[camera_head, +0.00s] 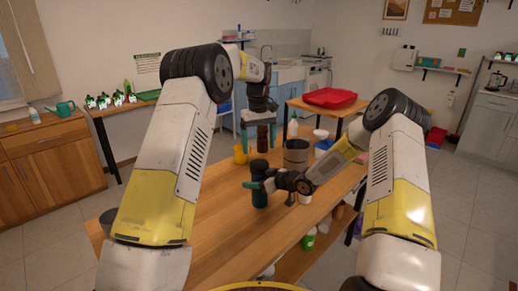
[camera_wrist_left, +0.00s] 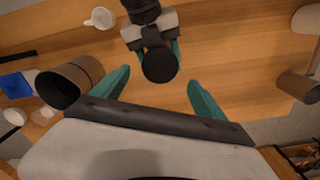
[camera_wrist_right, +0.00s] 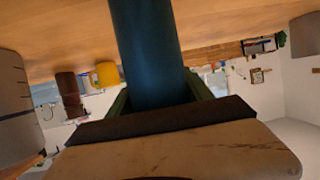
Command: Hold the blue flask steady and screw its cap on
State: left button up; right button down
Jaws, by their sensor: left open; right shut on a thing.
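The blue flask (camera_head: 260,197) stands upright on the wooden table in the head view. A dark cap (camera_head: 259,166) sits on its top; I cannot tell how tightly. The cap's round top (camera_wrist_left: 160,66) faces the left wrist camera. My right gripper (camera_head: 261,186) is shut around the flask's body from the right. The right wrist view shows the blue body (camera_wrist_right: 148,50) between its green fingers. My left gripper (camera_head: 257,128) is open and empty, raised above the table. In the left wrist view its teal fingers (camera_wrist_left: 158,95) are spread wide, with the cap showing beyond and between them.
A yellow mug (camera_head: 240,154), a brown cylinder (camera_head: 262,139) and a large grey canister (camera_head: 296,155) stand behind the flask. The table (camera_head: 215,210) is clear left of the flask. A red tray (camera_head: 330,97) lies on another table.

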aim_at(259, 163)
pick_arm(q)
jog(key=shift+f, duration=0.1)
jog(key=shift+d+f, duration=0.1)
jog(key=shift+f, duration=3.85)
jog(key=shift+c, duration=0.4)
jog(key=c, duration=1.4)
jog(key=m, duration=0.3)
jog(key=o, duration=1.6)
jog(key=shift+c, duration=0.2)
